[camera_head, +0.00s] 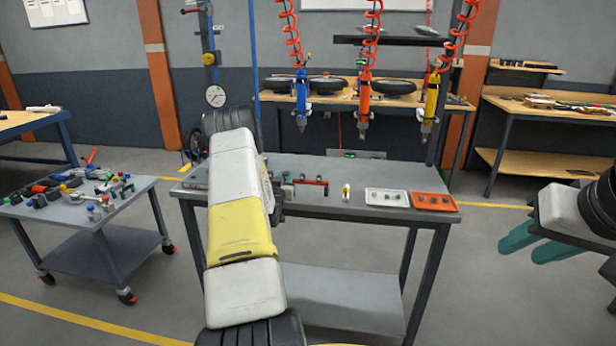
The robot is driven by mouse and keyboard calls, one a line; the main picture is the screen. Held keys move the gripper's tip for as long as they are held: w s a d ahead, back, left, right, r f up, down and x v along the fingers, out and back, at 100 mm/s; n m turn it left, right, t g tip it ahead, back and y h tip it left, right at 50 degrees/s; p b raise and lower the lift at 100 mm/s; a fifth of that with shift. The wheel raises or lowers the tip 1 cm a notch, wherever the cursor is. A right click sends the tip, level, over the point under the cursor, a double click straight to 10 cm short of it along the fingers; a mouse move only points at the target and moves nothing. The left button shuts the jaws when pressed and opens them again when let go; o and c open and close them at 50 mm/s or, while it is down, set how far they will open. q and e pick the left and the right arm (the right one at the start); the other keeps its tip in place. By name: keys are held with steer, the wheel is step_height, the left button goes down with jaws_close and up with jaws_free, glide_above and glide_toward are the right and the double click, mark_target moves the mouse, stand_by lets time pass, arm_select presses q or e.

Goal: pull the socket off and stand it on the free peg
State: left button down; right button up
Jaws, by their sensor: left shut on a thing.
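My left arm reaches over the grey workbench (330,217) from the bottom of the view. Only a dark part of my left gripper (277,194) shows at its right edge; the fingertips are hidden. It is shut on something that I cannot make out. A low rack with red and green parts (304,182) lies just right of it, partly hidden. I cannot tell the socket or the free peg apart there. A small yellow and white piece (346,192) stands on the bench. My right gripper (526,244) is open and empty, right of the bench, with teal fingers apart.
A white tray (387,206) and an orange tray (434,209) with small dark parts lie at the bench's right end. Blue (301,95), orange (364,97) and yellow (430,105) tools hang above its back on coiled hoses. A cluttered cart (80,225) stands at left.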

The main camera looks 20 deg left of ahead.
arm_select(q)
steer(key=shift+f, duration=0.15)
steer(key=c, duration=1.1)
jaws_free()
steer(key=shift+s, duration=0.1)
steer(key=v, duration=0.7)
steer(key=shift+s, duration=0.3)
